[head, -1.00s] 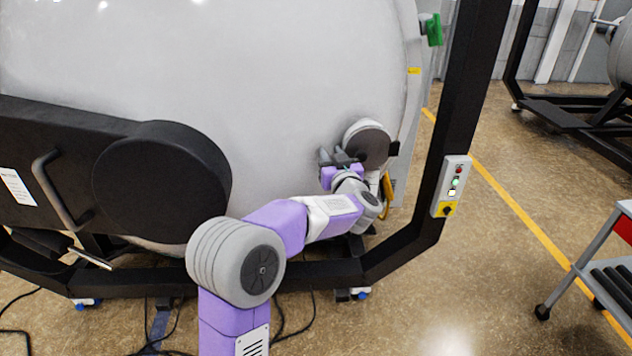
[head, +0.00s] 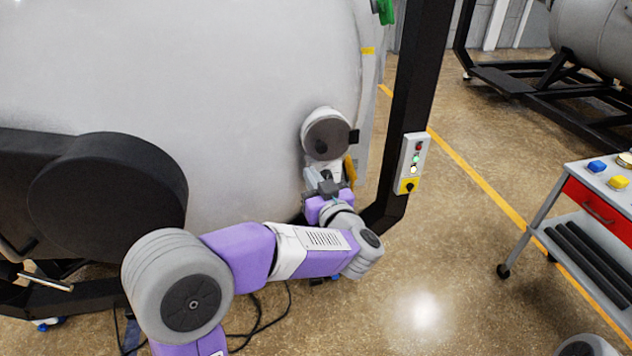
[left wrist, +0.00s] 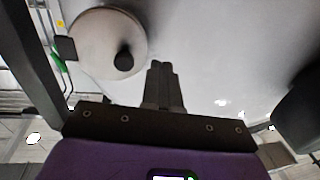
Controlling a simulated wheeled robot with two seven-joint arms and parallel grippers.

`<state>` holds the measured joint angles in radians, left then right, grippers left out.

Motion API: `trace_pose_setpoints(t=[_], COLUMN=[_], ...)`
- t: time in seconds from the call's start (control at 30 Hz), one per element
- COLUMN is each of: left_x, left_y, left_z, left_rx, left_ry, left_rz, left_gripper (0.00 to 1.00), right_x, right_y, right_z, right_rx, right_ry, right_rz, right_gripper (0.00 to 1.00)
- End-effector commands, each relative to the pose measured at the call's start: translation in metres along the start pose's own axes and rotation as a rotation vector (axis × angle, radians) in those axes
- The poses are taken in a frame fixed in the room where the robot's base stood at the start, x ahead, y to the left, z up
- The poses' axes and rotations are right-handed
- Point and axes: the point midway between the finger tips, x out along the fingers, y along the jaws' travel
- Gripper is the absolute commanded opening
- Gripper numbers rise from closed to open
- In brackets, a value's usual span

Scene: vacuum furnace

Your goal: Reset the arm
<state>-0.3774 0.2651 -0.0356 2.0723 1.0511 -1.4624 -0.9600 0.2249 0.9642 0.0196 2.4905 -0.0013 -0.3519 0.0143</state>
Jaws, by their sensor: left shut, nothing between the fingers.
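My left gripper (head: 327,186) is shut and empty, at the end of my purple and grey arm in the head view. It is just below the round grey port cover (head: 326,135) on the furnace's white-grey shell (head: 200,90). In the left wrist view the closed fingers (left wrist: 162,84) point at the shell. The port cover (left wrist: 108,45) with its dark knob lies to their upper left, apart from them. My right gripper is out of view.
A black frame post (head: 415,90) with a control box (head: 412,163) stands right of the gripper. A cart with a red drawer (head: 590,203) stands far right. Open floor (head: 460,240) lies between. A big black round housing (head: 110,185) is at left.

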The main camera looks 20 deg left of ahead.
Motion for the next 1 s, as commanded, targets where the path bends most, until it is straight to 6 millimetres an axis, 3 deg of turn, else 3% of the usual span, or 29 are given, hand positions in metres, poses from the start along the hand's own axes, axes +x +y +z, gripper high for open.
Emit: trace_pose_setpoints(t=[0.1, 0.33, 0.47, 0.57, 0.67, 0.77, 0.87, 1.0], left_x=[-0.014, -0.021, -0.017, -0.013, -0.017, -0.033, -0.060, -0.116], left_y=[0.002, 0.002, 0.013, 0.035, 0.057, 0.068, 0.065, 0.042], left_z=[-0.001, 0.001, 0.022, 0.068, 0.138, 0.213, 0.285, 0.375], left_rx=[0.000, -0.001, 0.016, 0.041, 0.072, 0.094, 0.114, 0.133], left_ry=[0.000, -0.001, -0.018, -0.073, -0.190, -0.355, -0.549, -0.859], left_rz=[0.003, 0.002, 0.056, 0.172, 0.325, 0.465, 0.573, 0.679], left_gripper=[0.00, 0.00, 0.00, 0.00, 0.00, 0.00, 0.00, 0.00], right_x=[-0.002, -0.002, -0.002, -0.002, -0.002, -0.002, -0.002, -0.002], right_y=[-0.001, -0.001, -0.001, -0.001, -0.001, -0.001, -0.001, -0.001], right_z=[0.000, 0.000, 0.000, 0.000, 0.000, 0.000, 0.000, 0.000], right_rx=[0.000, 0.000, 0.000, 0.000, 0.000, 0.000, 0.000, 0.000], right_ry=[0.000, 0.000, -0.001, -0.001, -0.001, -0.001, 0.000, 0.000], right_rz=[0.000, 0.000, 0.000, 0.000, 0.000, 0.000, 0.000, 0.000], right_gripper=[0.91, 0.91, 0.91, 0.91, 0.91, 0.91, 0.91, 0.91])
